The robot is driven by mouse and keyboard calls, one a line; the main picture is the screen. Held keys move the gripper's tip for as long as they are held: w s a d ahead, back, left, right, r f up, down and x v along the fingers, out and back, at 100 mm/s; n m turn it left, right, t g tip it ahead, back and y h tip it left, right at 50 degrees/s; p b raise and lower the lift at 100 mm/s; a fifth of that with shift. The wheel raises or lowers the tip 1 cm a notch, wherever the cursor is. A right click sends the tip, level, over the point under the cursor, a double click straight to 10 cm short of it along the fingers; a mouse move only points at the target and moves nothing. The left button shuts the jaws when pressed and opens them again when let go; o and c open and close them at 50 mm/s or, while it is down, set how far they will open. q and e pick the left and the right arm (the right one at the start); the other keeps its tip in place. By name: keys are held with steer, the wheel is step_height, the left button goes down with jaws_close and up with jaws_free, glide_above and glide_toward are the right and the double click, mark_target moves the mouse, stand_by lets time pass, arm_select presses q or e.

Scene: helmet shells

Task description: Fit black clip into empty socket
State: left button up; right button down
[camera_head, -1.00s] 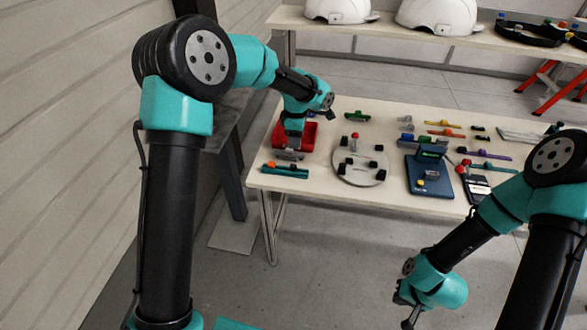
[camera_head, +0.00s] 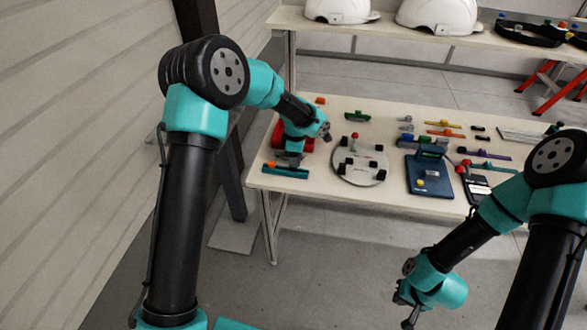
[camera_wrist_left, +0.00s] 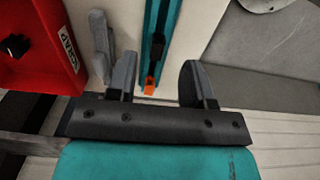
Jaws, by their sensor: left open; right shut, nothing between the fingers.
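The left wrist view shows a teal rail (camera_wrist_left: 172,22) with a black clip (camera_wrist_left: 158,48) and an orange piece (camera_wrist_left: 150,82) on it. My left gripper (camera_wrist_left: 155,68) is open, its fingers on either side of the rail's near end, holding nothing. In the head view it (camera_head: 289,159) is low over the rail (camera_head: 292,172) at the table's front left. Right of it, a round pale plate (camera_head: 350,178) carries several black clips and a red-topped piece (camera_head: 355,136). I cannot make out an empty socket. My right gripper (camera_head: 405,306) is shut and empty, away from the table.
A red scrap bin (camera_wrist_left: 38,72) stands left of the rail with a black piece (camera_wrist_left: 15,45) inside. A grey part (camera_wrist_left: 100,40) lies between them. A blue board (camera_head: 418,165) and several coloured parts fill the table's right. The table's front edge is close.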

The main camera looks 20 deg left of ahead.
mark_target(294, 169)
arm_select(q)
steer(key=shift+w+f, duration=0.1)
steer(key=shift+f, duration=2.25)
steer(key=shift+c, duration=0.3)
jaws_close()
